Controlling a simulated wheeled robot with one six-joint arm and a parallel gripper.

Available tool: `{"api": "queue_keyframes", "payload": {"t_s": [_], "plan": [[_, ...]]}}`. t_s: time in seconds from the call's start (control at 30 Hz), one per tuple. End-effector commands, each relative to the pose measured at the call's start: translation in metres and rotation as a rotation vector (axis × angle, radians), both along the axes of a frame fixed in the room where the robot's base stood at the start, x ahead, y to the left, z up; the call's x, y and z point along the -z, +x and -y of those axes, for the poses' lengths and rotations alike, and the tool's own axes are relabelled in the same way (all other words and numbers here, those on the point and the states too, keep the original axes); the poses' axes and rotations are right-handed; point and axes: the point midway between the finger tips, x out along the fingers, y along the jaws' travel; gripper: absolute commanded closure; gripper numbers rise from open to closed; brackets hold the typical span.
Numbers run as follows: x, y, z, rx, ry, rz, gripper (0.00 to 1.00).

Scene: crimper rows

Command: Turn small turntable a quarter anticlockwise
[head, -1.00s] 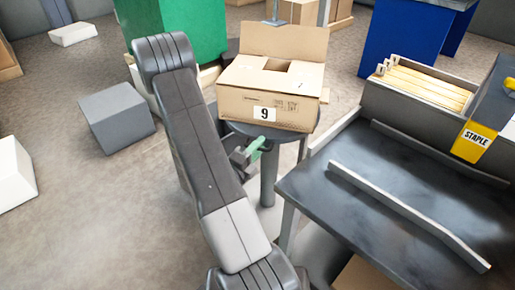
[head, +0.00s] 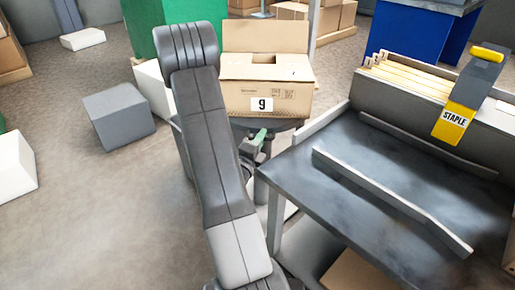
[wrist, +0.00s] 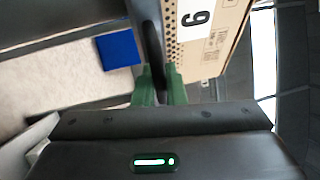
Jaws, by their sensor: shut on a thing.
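The small turntable (head: 284,125) is a dark round disc on a stand, left of the workbench. An open cardboard box (head: 290,95) labelled 9 stands on it, its labelled face towards me. My gripper (head: 258,137) has green fingers and is at the near edge of the disc, below the box. In the wrist view, the two green fingers (wrist: 159,70) are shut on the turntable's dark rim (wrist: 152,40), with the box (wrist: 222,50) just beside them. My arm hides the turntable's left side.
The dark workbench (head: 370,235) with raised rails is close at the right. On it are a bin of folders (head: 410,78) and a yellow STAPLE device (head: 453,122). A grey block (head: 118,115) and a white block (head: 14,162) lie on the left floor. A green cabinet (head: 145,30) stands behind.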

Motion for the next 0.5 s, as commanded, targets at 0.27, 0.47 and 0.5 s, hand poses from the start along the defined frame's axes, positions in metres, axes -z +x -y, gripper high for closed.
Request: {"api": "queue_keyframes", "payload": {"t_s": [0.27, 0.47, 0.5], "plan": [[0.0001, -0.0005, 0.0004, -0.02, 0.0, -0.002, 1.0], [0.0001, -0.0007, 0.0005, -0.018, -0.001, -0.002, 0.8], [0.0001, -0.0007, 0.0004, -0.018, -0.001, -0.002, 0.72]]}}
